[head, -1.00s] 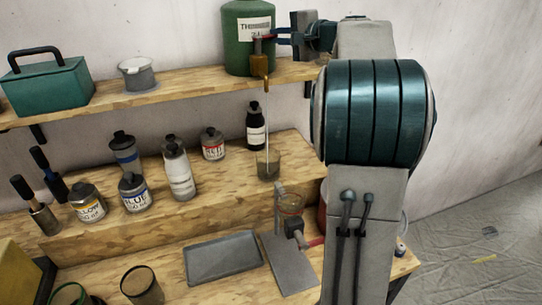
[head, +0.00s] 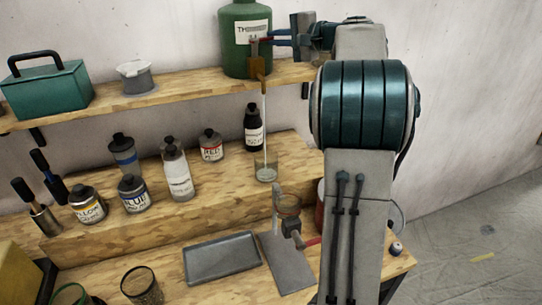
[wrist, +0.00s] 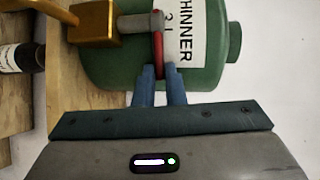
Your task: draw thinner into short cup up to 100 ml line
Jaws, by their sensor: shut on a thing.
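The green thinner container (head: 236,58) stands on the upper shelf, its label partly visible. It also shows in the wrist view (wrist: 110,68). A brass tap (head: 257,68) at its front lets a thin pale stream (head: 264,115) fall. A clear short cup (head: 266,172) stands upright under the tap on the lower ledge, and the stream enters it. The cup's marks and liquid level are too small to read. My gripper (wrist: 160,76) is shut on the red tap lever (wrist: 158,45), its blue fingers either side of the lever's end.
Several paint bottles, including a white bottle (head: 178,178) and a black bottle (head: 253,128), stand left of the cup. A teal toolbox (head: 46,88) sits on the upper shelf.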

